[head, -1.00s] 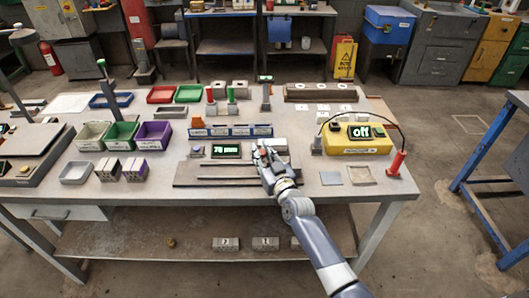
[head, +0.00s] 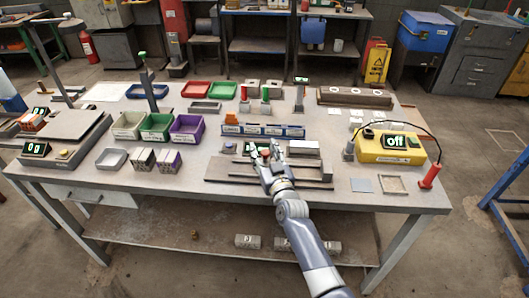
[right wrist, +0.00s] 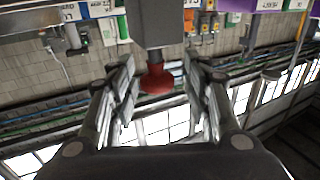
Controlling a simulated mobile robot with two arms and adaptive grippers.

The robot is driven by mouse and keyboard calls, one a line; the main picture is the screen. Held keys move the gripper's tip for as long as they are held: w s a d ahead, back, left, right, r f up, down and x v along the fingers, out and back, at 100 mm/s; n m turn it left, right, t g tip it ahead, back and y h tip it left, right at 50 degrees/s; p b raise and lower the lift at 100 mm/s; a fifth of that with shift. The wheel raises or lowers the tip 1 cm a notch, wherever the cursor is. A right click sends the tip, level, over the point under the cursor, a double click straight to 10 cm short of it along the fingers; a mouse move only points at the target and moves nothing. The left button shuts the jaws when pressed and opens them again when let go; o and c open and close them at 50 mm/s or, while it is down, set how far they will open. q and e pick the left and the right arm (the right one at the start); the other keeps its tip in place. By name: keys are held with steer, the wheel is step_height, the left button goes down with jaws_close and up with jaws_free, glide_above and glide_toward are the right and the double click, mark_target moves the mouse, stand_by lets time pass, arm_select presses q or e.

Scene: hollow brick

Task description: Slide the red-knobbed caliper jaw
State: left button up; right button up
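The caliper (head: 225,171) is a long grey base with rails near the bench's front edge. A red knob (head: 265,153) shows at my right gripper (head: 267,158) in the head view. In the right wrist view the red knob (right wrist: 157,80) hangs under a dark grey block (right wrist: 156,24), between the two fingers of my right gripper (right wrist: 160,92). The fingers are spread, with a visible gap on each side of the knob. The caliper's display (head: 254,147) is partly hidden behind the gripper, so its number is unreadable. My left gripper is not in view.
A blue rack (head: 262,131) stands behind the caliper. A yellow box (head: 385,148) reading "off" stands to the right.

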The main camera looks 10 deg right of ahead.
steer(key=shift+s+d+f, duration=0.1)
steer(key=shift+s+f, duration=0.05)
steer(key=shift+s, duration=0.2)
steer(key=s+d, duration=0.1)
steer(key=s, duration=1)
steer(key=shift+s, duration=0.15)
